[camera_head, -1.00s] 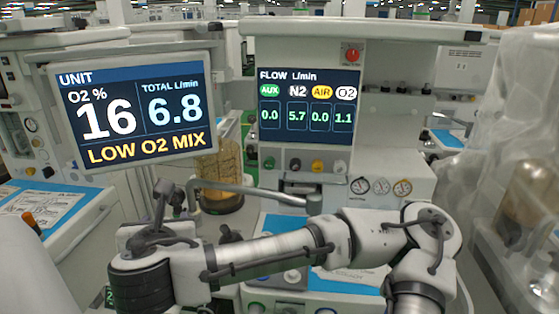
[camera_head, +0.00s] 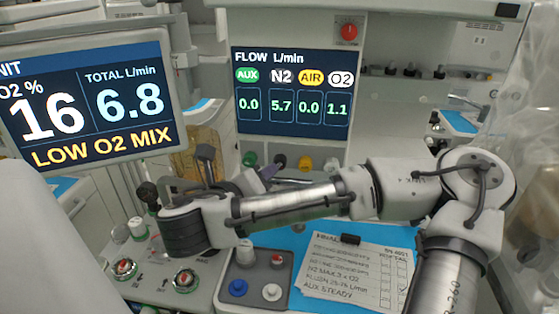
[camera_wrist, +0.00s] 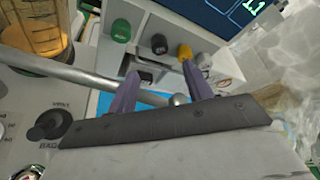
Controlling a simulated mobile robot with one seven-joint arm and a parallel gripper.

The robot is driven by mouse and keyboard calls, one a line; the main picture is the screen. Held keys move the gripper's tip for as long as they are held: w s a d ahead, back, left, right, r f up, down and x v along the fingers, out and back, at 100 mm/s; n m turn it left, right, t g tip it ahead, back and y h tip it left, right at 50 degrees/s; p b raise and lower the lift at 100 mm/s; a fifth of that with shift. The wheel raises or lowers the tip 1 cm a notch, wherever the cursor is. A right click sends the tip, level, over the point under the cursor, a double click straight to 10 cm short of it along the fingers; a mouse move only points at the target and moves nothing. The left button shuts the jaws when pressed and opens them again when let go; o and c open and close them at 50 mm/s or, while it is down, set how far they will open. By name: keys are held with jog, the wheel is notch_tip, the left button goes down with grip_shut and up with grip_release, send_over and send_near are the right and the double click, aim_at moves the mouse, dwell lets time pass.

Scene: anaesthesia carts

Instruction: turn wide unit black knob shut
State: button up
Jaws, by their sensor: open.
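The black knob (camera_head: 278,160) sits in a row under the flow screen (camera_head: 295,92), below the N2 column, which reads 5.7. A green knob (camera_head: 249,158) is to its left, a yellow knob (camera_head: 304,163) to its right. In the wrist view the black knob (camera_wrist: 158,44) stands between the green knob (camera_wrist: 121,30) and the yellow knob (camera_wrist: 184,51), ahead of the fingers. My gripper (camera_wrist: 160,88) is open, purple fingers apart and empty, with a gap to the knobs. In the head view my arm largely hides it.
A metal bar (camera_wrist: 80,72) crosses behind my fingers in the wrist view. A tilted screen (camera_head: 88,98) at left reads O2 16, total 6.8, LOW O2 MIX. A white card (camera_head: 352,270) lies on the blue mat (camera_head: 270,240). A red knob (camera_head: 349,31) is above the flow screen.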

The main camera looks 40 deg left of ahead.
aim_at(278, 165)
jog(key=p+x, duration=0.2)
jog(key=x, duration=0.9)
jog(key=shift+w+f, duration=0.15)
jog(key=shift+w, duration=0.05)
jog(key=shift+c, duration=0.3)
jog(key=c, duration=0.9)
